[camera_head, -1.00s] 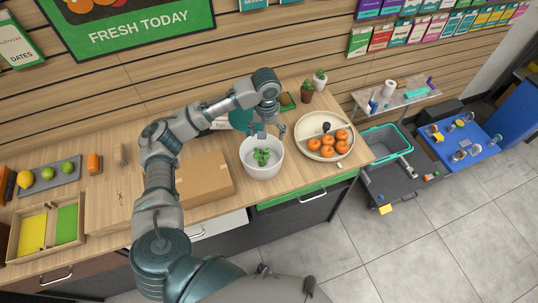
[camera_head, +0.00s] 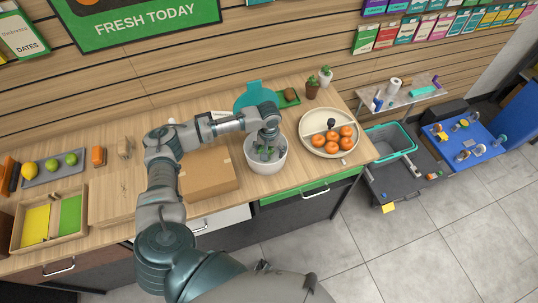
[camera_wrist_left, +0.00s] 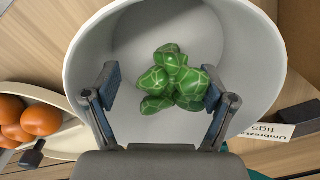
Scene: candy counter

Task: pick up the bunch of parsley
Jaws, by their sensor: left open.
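The bunch of parsley (camera_wrist_left: 174,80) is a cluster of green leaves inside a white bowl (camera_wrist_left: 215,30). The bowl (camera_head: 266,168) stands on the wooden counter in the head view, where my gripper and wrist largely hide the parsley. My left gripper (camera_head: 264,152) points down into the bowl. In the left wrist view its open fingers (camera_wrist_left: 164,100) stand on either side of the parsley; the right finger is close to the leaves, and I cannot tell whether it touches them. My right gripper does not show.
A cardboard box (camera_head: 208,175) is left of the bowl. A round tray (camera_head: 307,122) with several oranges (camera_head: 332,145) is to its right. A teal round object (camera_head: 250,95) and a green tray (camera_head: 288,99) lie behind. The counter's front edge is near the bowl.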

